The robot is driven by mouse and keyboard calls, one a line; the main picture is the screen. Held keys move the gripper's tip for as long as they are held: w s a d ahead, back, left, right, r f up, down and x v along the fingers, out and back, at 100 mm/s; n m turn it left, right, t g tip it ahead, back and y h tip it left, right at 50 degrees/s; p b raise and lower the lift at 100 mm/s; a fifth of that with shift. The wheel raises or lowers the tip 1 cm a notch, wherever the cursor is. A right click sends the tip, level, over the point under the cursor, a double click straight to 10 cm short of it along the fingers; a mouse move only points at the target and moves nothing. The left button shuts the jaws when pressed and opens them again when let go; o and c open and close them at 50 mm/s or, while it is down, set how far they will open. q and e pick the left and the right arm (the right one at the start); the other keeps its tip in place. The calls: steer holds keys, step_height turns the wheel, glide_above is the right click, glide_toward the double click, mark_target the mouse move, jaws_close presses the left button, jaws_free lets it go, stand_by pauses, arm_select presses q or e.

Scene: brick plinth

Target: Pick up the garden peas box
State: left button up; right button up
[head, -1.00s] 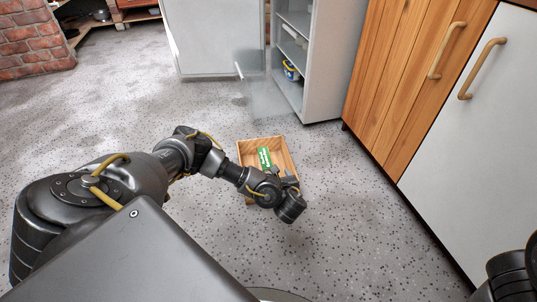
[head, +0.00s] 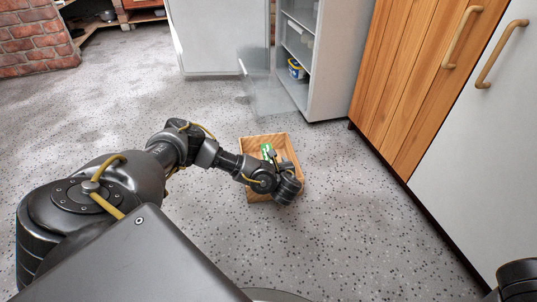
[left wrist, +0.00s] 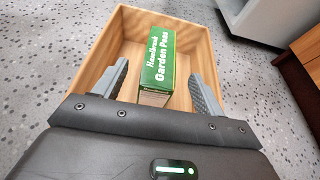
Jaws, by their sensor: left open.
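The garden peas box (left wrist: 157,62) is green with white lettering and lies inside a wooden crate (left wrist: 97,52) in the left wrist view. In the head view a green part of the box (head: 266,150) shows inside the crate (head: 263,138), which stands on the floor. My left gripper (left wrist: 161,75) is open over the crate. Its two fingers lie to either side of the box's near end, apart from each other, and I see nothing held. In the head view my left wrist covers part of the crate and box. My right gripper is not in view.
A grey cabinet (head: 331,75) with an open glass door (head: 258,85) stands behind the crate. A yellow and blue tub (head: 297,69) sits on its shelf. Wooden and white cabinets line the right. The speckled floor (head: 350,215) around the crate is clear.

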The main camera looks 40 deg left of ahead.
arm_select(q)
steer(key=b+x, duration=0.2)
steer(key=x, duration=0.1)
steer(key=shift+a+f+b, duration=0.1)
steer(key=shift+f+b, duration=0.25)
steer(key=shift+w+a+r, duration=0.1)
steer(key=shift+w+a, duration=0.15)
jaws_close()
